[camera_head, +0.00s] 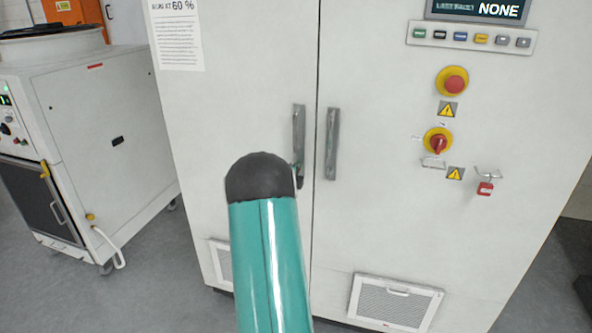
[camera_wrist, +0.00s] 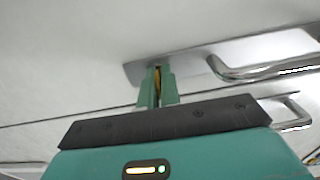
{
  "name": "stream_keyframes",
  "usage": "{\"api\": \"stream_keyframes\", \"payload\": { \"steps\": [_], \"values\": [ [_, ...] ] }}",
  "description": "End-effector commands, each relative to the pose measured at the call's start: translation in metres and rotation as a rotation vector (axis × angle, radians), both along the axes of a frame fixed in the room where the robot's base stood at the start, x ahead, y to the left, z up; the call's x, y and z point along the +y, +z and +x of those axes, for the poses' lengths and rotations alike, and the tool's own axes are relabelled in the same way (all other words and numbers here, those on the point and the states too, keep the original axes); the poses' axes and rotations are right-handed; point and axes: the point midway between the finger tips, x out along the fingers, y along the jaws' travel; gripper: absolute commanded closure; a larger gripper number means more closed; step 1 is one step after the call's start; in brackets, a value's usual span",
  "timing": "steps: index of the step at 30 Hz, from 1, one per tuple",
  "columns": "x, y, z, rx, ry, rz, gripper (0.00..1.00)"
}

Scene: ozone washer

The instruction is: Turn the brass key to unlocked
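The brass key (camera_wrist: 157,77) shows as a thin yellow sliver between my gripper's two green fingers, at the end of a metal handle plate (camera_wrist: 190,62). My gripper (camera_wrist: 158,74) reaches the plate, and its fingers are close together with the key between them; they look shut on it. The fingers hide most of the key, so its angle cannot be read. In the head view the left door handle (camera_head: 298,125) stands on the cabinet door (camera_head: 225,110). My arm's dark rounded end hides the key there, and only a small green bit of my gripper shows.
The right door handle (camera_head: 332,145) is close beside the left one. A red emergency button (camera_head: 455,84), a red rotary switch (camera_head: 438,143) and a red padlock (camera_head: 485,188) are on the right door. A white machine (camera_head: 110,140) stands at the left. Grey floor lies between.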

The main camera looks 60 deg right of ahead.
Motion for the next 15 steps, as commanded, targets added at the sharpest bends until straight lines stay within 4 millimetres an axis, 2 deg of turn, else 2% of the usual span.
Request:
{"api": "stream_keyframes", "payload": {
  "steps": [4,6,8,15],
  "values": [
    [-0.0001,0.0007,0.0005,-0.001,0.001,-0.001,1.0],
    [-0.0001,0.0007,0.0005,-0.001,0.001,-0.001,0.84],
    [-0.0001,0.0006,0.0004,-0.001,0.001,-0.001,0.74],
    [0.0,0.0003,0.0002,0.0,0.0,0.0,0.74]
  ]
}}
